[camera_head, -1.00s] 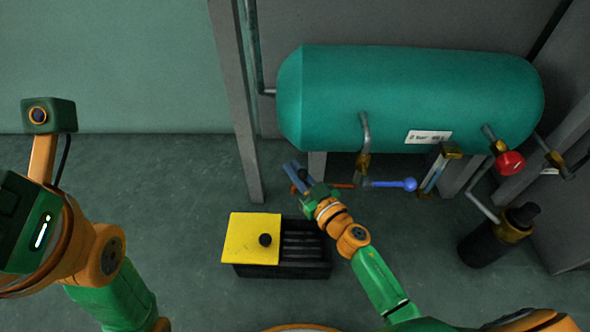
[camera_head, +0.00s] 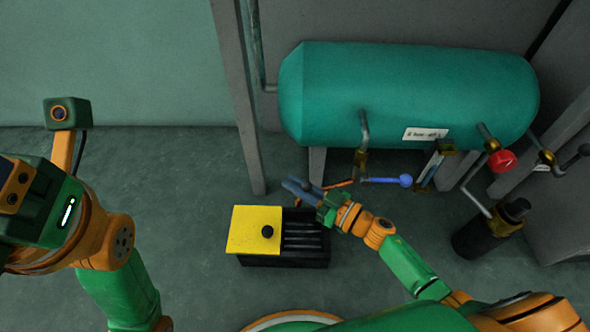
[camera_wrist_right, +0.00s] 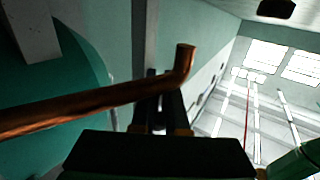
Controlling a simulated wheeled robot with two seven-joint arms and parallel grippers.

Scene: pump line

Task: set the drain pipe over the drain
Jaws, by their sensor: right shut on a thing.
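The drain pipe is a copper tube (camera_head: 341,184) with a bent end (camera_wrist_right: 185,62). My right gripper (camera_head: 303,188) is shut on it; in the right wrist view the fingers (camera_wrist_right: 160,98) grip it near the bend, with the long straight part running left. In the head view it is above floor height, behind the drain, and the gripper hides part of it. The drain is a black box with a slotted grate (camera_head: 303,236). A yellow lid (camera_head: 252,229) with a black knob covers its left half. My left arm shows at the left, its fingers out of view.
A teal tank (camera_head: 410,95) hangs behind, with a blue-handled valve (camera_head: 390,181) close to the pipe's right end. A red knob (camera_head: 502,160) and a black cylinder (camera_head: 482,232) stand further right. A grey post (camera_head: 238,100) rises behind the drain. The floor left of the drain is clear.

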